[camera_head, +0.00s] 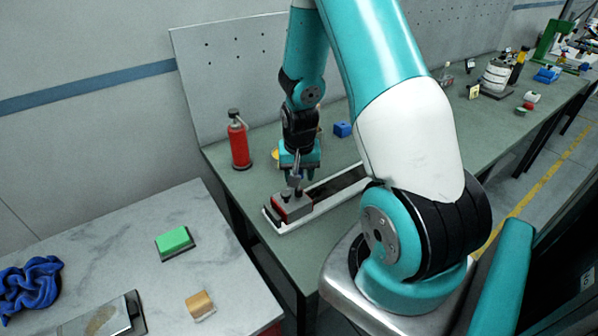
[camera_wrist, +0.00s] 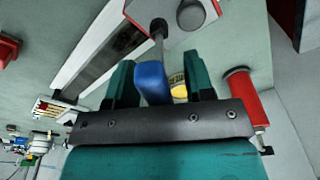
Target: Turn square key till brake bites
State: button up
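The square key (camera_wrist: 152,84) has a blue handle and a thin metal shaft. In the wrist view its shaft runs to a dark round socket on the red and grey brake block (camera_wrist: 176,38); how deep it sits cannot be told. My gripper (camera_wrist: 160,78) has its two teal fingers apart on either side of the handle. A gap shows between the handle and the right finger; contact with the left finger is unclear. In the head view my gripper (camera_head: 298,172) points down above the block (camera_head: 292,208), at the near end of the long label magazine (camera_head: 322,207).
A red bottle (camera_head: 239,145) stands left of my gripper on the green bench. A blue block (camera_head: 342,129) lies behind it. On the separate marble table are a green-topped pad (camera_head: 174,239), a wooden-topped block (camera_head: 200,303) and a blue cloth (camera_head: 30,283).

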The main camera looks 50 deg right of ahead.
jog(key=r, duration=0.8)
jog(key=s+a+r, duration=0.1)
jog(key=r, duration=0.3)
jog(key=a+r+n+y+b, duration=0.25)
jog(key=a+n, duration=0.25)
jog(key=a, duration=0.7)
jog(key=s+a+r+n+y+b, duration=0.1)
jog(key=s+a+n+b, duration=0.1)
jog(key=s+a+n, duration=0.3)
jog(key=s+a+r+n+g+y+b, duration=0.1)
jog(key=s+a+r+n+b, duration=0.1)
jog(key=s+a+n, duration=0.4)
jog(key=s+a, duration=0.3)
jog(key=a, duration=0.4)
jog(key=shift+y, duration=0.35)
